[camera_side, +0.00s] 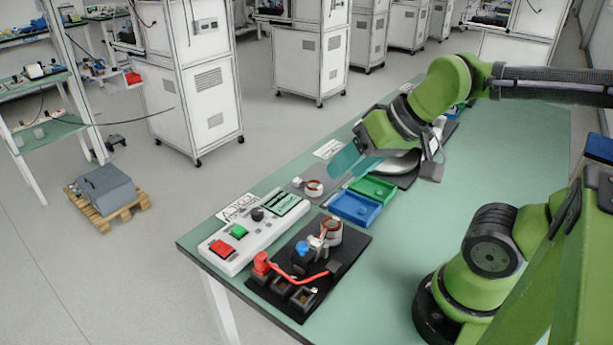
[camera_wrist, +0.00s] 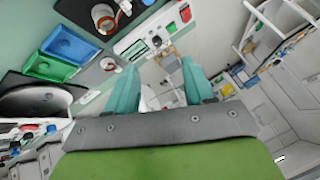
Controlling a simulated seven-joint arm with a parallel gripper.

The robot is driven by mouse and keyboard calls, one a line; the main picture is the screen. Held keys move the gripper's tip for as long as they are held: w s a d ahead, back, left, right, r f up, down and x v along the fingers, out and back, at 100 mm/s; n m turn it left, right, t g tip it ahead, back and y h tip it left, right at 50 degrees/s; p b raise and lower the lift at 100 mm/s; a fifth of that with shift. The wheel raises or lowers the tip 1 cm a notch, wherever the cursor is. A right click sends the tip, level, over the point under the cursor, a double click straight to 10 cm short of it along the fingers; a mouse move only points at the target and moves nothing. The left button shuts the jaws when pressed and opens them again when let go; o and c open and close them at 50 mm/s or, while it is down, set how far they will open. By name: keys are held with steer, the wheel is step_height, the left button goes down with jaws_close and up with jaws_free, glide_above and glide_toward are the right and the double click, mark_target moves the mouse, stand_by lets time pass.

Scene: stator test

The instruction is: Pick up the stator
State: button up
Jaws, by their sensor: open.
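A small ring-shaped stator (camera_side: 314,188), white and copper-brown, sits on a grey pad on the green table in the side view. It also shows in the wrist view (camera_wrist: 107,64), left of my fingers. A second, larger copper-coloured ring part (camera_side: 331,231) stands on the black test fixture; the wrist view shows it at the top left (camera_wrist: 103,15). My gripper (camera_side: 343,161) has teal fingers and is above the table, up and right of the small stator in the side view. In the wrist view my gripper (camera_wrist: 159,65) is open, with nothing held between its fingers.
A blue bin (camera_side: 354,208) and a green bin (camera_side: 372,189) stand right of the small stator. A white control box (camera_side: 255,230) with red and green buttons lies along the table edge. The black fixture (camera_side: 345,262) carries red and blue connectors.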

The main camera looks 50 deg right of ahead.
steer(key=o, duration=0.5)
steer(key=shift+f, duration=0.1)
steer(key=n+g+h, duration=0.2)
steer(key=n+g, duration=0.5)
steer(key=n, duration=0.4)
glide_above(332, 222)
steer(key=a, duration=0.2)
step_height(332, 222, down, 4)
steer(key=f, duration=1.1)
steer(key=s+f, duration=0.1)
steer(key=f, duration=0.5)
steer(key=shift+d, duration=0.35)
